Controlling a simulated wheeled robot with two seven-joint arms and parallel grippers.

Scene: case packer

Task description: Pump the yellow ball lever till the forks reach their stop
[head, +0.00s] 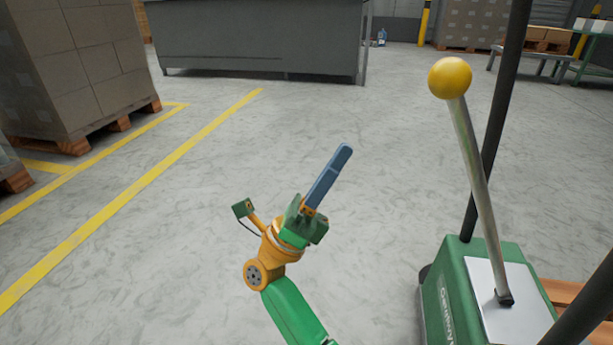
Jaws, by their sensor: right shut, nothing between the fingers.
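The yellow ball (450,78) tops a grey metal lever (475,180). The lever rises from a pale plate on a green pump housing (460,290) at the right of the head view and leans a little to the left. My right gripper (340,158) is shut and empty, its blue-grey fingers together and pointing up and to the right. It is to the left of the lever and lower in the picture than the ball, apart from both. The forks cannot be made out. My left gripper is not in view.
Dark upright posts (497,120) stand behind and beside the lever. A wooden pallet (562,292) shows behind the housing. Boxes on a pallet (75,65) stand at the far left, and a grey cabinet (260,40) at the back. The floor between is clear, with yellow lines.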

